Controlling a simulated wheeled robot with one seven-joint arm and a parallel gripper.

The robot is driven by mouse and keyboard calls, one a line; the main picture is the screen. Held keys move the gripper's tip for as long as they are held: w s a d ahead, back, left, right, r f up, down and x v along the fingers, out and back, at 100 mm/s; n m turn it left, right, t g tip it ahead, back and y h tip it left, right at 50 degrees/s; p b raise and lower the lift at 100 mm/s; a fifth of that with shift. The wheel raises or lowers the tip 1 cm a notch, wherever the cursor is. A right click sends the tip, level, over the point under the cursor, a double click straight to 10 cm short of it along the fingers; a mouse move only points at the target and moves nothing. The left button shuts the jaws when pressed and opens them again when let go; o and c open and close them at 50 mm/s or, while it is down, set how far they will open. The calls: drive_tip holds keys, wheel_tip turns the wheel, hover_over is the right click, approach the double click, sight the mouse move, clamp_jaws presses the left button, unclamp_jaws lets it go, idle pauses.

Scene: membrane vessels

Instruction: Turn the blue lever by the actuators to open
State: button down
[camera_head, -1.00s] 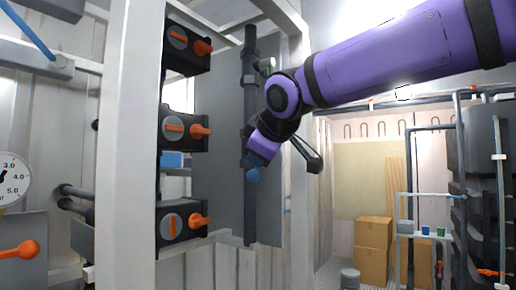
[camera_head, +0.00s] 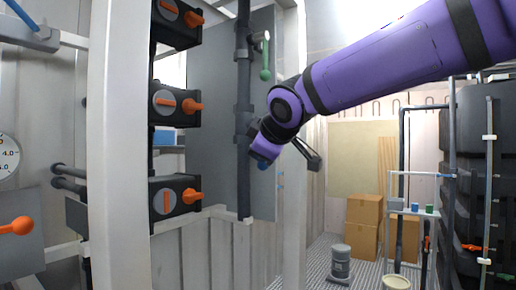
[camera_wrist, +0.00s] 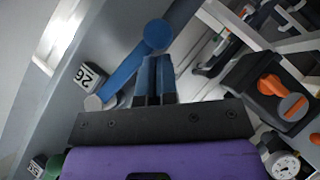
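The blue lever shows in the wrist view as a blue bar (camera_wrist: 122,78) with a round blue ball end (camera_wrist: 158,33), running from a pale hub beside a tag marked 26. My gripper (camera_wrist: 159,60) has two slim blue fingers close together, with the ball just beyond their tips. I cannot tell whether they touch the lever. In the head view, my gripper (camera_head: 266,155) is beside the grey panel, and a small blue part shows at its end. The black actuators (camera_head: 176,105) with orange handles stand in a column to its left.
A green-ended lever (camera_head: 265,73) hangs above my gripper on the dark vertical pipe (camera_head: 243,110). A white post (camera_head: 118,150) stands at left and another right of the panel (camera_head: 215,90). Cardboard boxes (camera_head: 363,225) and a grey canister (camera_head: 340,262) are at the back.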

drive_tip(key=shift+w+d+f, duration=0.25)
drive_tip(key=shift+w, duration=0.1)
idle(0.5)
